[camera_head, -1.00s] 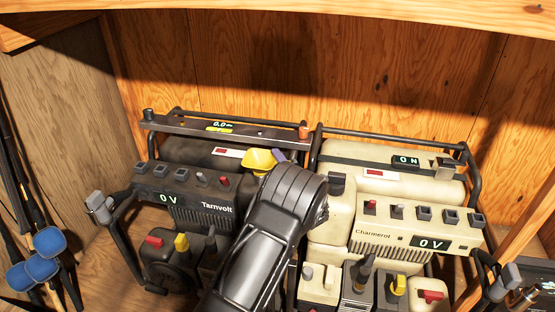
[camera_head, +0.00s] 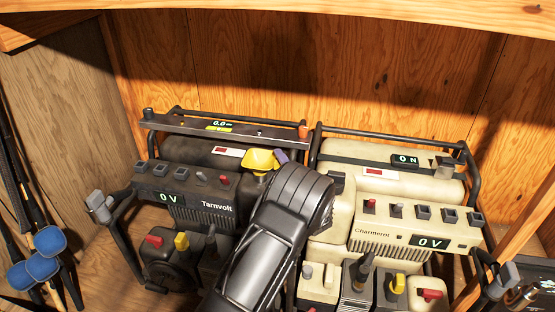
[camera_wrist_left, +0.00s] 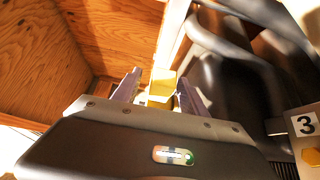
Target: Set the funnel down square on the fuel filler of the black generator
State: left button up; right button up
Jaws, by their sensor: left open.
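The yellow funnel (camera_head: 261,160) is over the right part of the top of the black generator (camera_head: 205,192), labelled Tarnvolt. Its lower end is hard to make out, so I cannot tell exactly how it meets the filler. My left gripper (camera_wrist_left: 158,90) is open, with its two fingers apart on either side of the yellow funnel (camera_wrist_left: 161,88) in the wrist view. In the head view my dark left arm hides most of the gripper; only a purplish fingertip shows right beside the funnel. My right gripper is not in view.
A cream generator (camera_head: 390,215), labelled Charmerol, stands close on the right. A dark bar with a small display (camera_head: 222,125) lies across the black generator's back. Rods with blue ends (camera_head: 42,268) lean at the left. Wooden walls enclose the back.

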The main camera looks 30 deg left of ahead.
pick_arm(q)
jog(key=p+v, duration=0.1)
jog(key=v, duration=0.4)
jog(key=shift+s+d, duration=0.2)
jog(key=shift+d, duration=0.05)
dwell(0.7)
